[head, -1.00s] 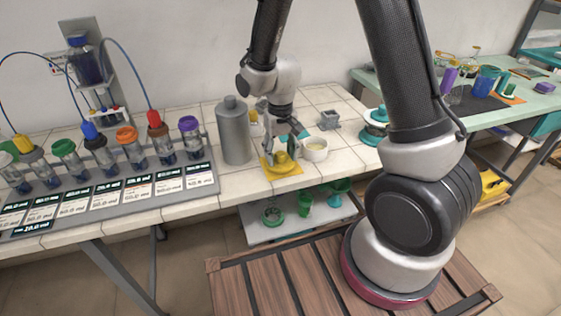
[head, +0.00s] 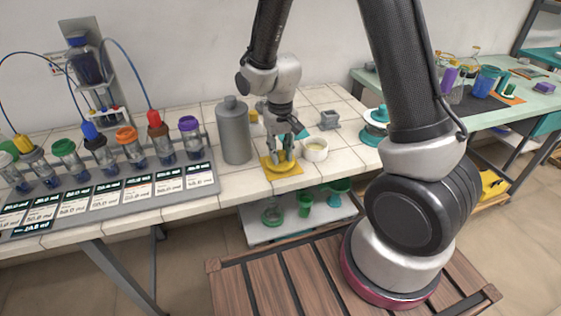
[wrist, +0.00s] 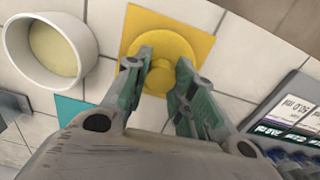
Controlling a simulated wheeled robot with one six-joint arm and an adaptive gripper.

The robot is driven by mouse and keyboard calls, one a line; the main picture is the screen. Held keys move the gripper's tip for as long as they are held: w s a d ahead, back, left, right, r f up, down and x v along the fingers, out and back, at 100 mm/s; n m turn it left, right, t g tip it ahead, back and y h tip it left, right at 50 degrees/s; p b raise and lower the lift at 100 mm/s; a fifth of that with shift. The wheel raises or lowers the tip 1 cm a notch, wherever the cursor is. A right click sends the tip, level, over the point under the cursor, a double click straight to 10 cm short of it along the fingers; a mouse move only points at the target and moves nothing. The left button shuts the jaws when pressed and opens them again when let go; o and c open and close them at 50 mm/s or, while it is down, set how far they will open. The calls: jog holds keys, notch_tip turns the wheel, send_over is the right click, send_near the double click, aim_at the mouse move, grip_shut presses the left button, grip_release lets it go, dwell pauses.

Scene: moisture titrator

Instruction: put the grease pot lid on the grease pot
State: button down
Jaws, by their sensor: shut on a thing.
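The yellow grease pot lid (head: 281,166) lies on a square yellow mat (head: 297,171) on the tiled bench. In the wrist view the round lid (wrist: 160,38) and its small knob (wrist: 159,77) show on the mat (wrist: 134,20). My gripper (head: 283,157) points down over the lid, its fingers (wrist: 160,72) on either side of the knob and shut on it. The grease pot (head: 315,154) is a white open bowl just right of the mat. In the wrist view the pot (wrist: 50,48) shows pale yellow grease inside.
A tall grey bottle (head: 233,132) stands left of the lid. A rack (head: 206,183) with several capped vials and label displays fills the left of the bench. A small grey block (head: 329,120) stands behind the pot. Bare tiles lie right of the pot.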

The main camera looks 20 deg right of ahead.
jog(key=shift+r, duration=0.25)
dwell(0.3)
jog(key=shift+r, duration=1.65)
jog(key=shift+r, duration=0.15)
jog(key=shift+r, duration=2)
jog(key=shift+d+r, duration=0.15)
jog(key=shift+d, duration=0.1)
jog(key=shift+w+d+f, duration=0.25)
jog(key=shift+d+f, duration=0.25)
jog(key=shift+d, duration=1.4)
jog(key=shift+w+d+f, duration=0.25)
jog(key=shift+d+f, duration=0.3)
jog(key=shift+d, duration=1.4)
jog(key=shift+w+d+f, duration=0.25)
jog(key=shift+d+f, duration=0.25)
jog(key=shift+d, duration=1.4)
jog(key=shift+f, duration=0.4)
